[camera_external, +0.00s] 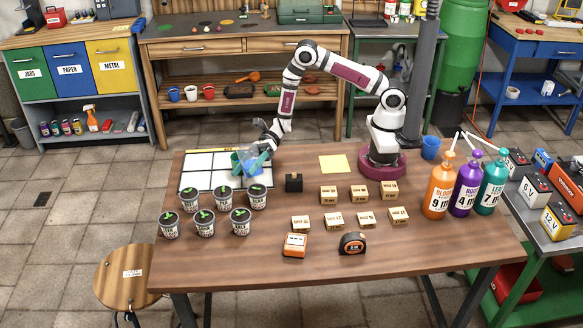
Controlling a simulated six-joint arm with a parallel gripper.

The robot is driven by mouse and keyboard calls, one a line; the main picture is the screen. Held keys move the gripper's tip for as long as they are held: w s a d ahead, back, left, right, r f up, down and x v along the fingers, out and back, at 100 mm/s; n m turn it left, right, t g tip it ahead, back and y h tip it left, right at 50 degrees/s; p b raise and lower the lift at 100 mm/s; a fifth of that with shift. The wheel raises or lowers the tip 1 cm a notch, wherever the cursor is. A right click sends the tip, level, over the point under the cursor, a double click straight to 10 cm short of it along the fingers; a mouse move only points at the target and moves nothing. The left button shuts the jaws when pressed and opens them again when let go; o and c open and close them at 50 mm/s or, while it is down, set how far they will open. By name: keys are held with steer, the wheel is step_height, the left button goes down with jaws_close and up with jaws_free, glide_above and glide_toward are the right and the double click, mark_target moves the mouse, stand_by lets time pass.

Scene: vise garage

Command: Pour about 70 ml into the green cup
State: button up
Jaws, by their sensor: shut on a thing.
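My gripper (266,138) is at the left back of the table, over the right side of a white grid board (197,161). It is shut on a clear, bluish container (252,166), which looks tilted to the left. A green cup (236,161) shows just left of the container and is partly hidden by it. The two overlap in the picture, so I cannot tell whether they touch. The liquid level in each, and whether any liquid is flowing, are too small to tell.
Several seedling pots (205,222) stand in front of the board. A small black block (293,182), wooden blocks (329,194) and a yellow sheet (333,164) lie to the right. A blue cup (430,147) and pump bottles (439,190) stand at the right edge.

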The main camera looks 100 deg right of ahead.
stand_by(0.4)
steer(key=shift+s+a+r+n, duration=0.1)
steer(key=shift+a+r+n, duration=0.15)
steer(key=shift+r+n, duration=0.1)
steer(key=shift+s+a+r+n+h+p, duration=0.15)
steer(key=shift+a+n+h+p, duration=0.15)
steer(key=shift+n+h, duration=0.2)
steer(key=shift+s+a+r+n+h+p, duration=0.15)
steer(key=shift+a+n+h, duration=0.2)
steer(key=shift+h, duration=0.15)
steer(key=shift+s+a+r+n+h, duration=0.1)
steer(key=shift+a+r+n+h, duration=0.1)
steer(key=shift+n+h, duration=0.25)
steer(key=shift+s+a+r+n+h, duration=0.1)
steer(key=shift+a+n+h, duration=0.1)
steer(key=shift+n+h, duration=0.2)
